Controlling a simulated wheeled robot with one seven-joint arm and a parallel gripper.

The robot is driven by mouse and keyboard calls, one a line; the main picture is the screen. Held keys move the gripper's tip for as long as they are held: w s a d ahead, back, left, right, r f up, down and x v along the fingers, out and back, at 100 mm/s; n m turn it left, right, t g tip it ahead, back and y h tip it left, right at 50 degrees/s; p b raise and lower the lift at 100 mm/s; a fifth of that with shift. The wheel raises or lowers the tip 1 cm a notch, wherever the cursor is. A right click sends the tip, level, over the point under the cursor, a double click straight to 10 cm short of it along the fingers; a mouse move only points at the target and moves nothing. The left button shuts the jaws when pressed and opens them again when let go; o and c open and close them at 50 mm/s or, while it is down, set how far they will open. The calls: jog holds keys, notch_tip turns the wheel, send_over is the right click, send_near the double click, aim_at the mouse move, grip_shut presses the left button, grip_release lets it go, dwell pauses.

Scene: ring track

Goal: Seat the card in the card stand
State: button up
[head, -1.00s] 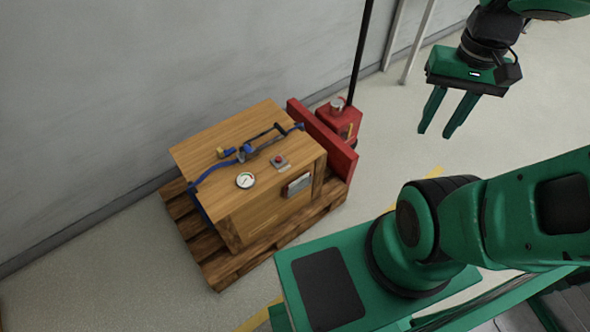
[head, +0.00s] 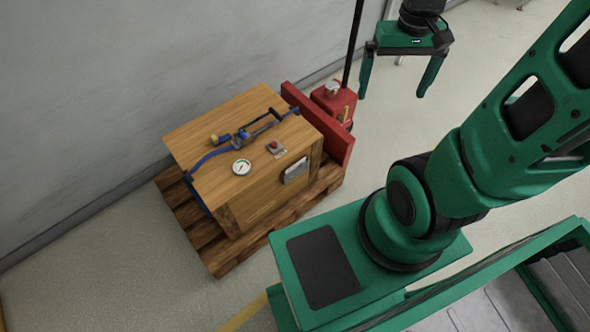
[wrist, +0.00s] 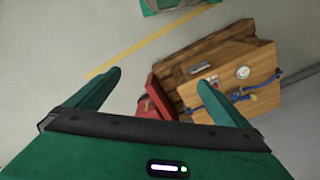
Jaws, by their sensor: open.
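A pale grey flat piece (head: 296,170) in a dark frame sits on the front side of the wooden crate (head: 265,192). It may be the card in its stand, but it is too small to tell card from stand. It also shows in the wrist view, as a small grey plate (wrist: 201,68).
The crate stands on a wooden pallet (head: 213,252). Its top carries a blue strap (head: 212,155), a round gauge (head: 241,167) and a red button (head: 273,146). The red pallet jack (head: 333,100) with its tall black handle stands behind. A grey wall (head: 150,60) runs along the left.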

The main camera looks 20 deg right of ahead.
jog(key=w+a+f+n, duration=0.2)
jog(key=w+a+f, duration=0.1)
jog(key=w+f, duration=0.4)
jog(key=n, duration=0.5)
send_over(296, 163)
notch_tip(296, 163, down, 26)
jog(key=shift+a+f, duration=0.1)
jog(key=shift+f, duration=4.95)
jog(key=c, duration=1.4)
